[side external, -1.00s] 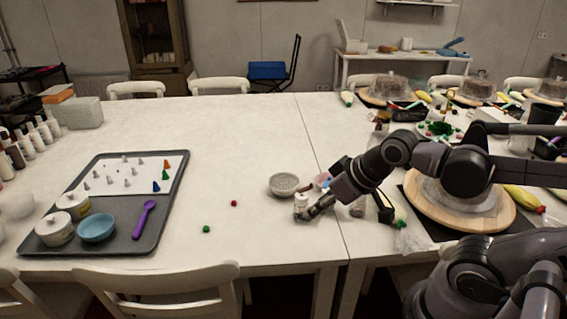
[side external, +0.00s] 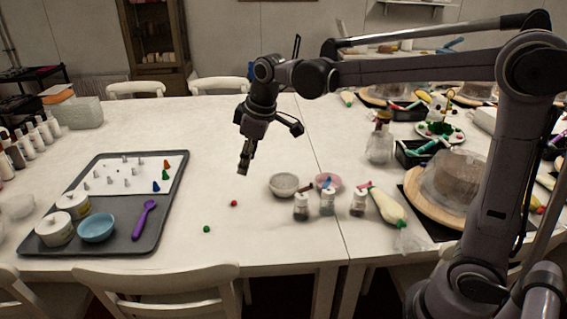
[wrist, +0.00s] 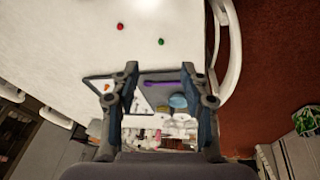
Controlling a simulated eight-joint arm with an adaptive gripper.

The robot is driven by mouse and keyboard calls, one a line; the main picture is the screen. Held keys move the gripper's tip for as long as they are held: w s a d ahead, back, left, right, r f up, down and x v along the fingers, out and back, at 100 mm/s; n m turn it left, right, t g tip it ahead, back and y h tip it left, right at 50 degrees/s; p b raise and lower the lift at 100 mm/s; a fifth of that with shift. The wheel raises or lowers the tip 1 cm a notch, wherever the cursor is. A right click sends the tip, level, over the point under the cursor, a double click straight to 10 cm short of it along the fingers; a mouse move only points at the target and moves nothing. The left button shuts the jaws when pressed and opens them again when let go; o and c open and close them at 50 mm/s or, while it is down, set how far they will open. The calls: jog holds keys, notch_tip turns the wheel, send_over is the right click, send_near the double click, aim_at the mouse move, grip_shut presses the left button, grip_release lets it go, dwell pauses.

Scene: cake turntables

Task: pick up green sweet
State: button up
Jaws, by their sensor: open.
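The green sweet (side external: 207,229) is a small round ball lying on the white table near its front edge. In the wrist view the green sweet (wrist: 161,42) lies beyond the open fingers, slightly above the middle of the gap. My gripper (side external: 268,150) hangs above the table, behind and to the right of the sweet in the side view, empty and apart from it. Its two spread fingers show in the wrist view (wrist: 160,72).
A red sweet (side external: 234,203) lies close behind and right of the green one. A grey tray (side external: 150,236) with a purple spoon (side external: 146,218) is to the left. A grey bowl (side external: 284,186) and small jars (side external: 301,207) stand to the right. White chairs line the front edge.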

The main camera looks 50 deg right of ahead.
jog(key=w+a+f+n+g, duration=0.25)
jog(key=w+f, duration=0.35)
jog(key=w, duration=0.4)
jog(key=n+g, duration=0.1)
jog(key=n, duration=0.3)
send_over(206, 228)
notch_tip(206, 228, down, 11)
jog(key=shift+w+d+f, duration=0.15)
jog(key=shift+f, duration=2.7)
jog(key=shift+w+d+f, duration=0.1)
jog(key=shift+f, duration=2.7)
jog(key=c, duration=0.8)
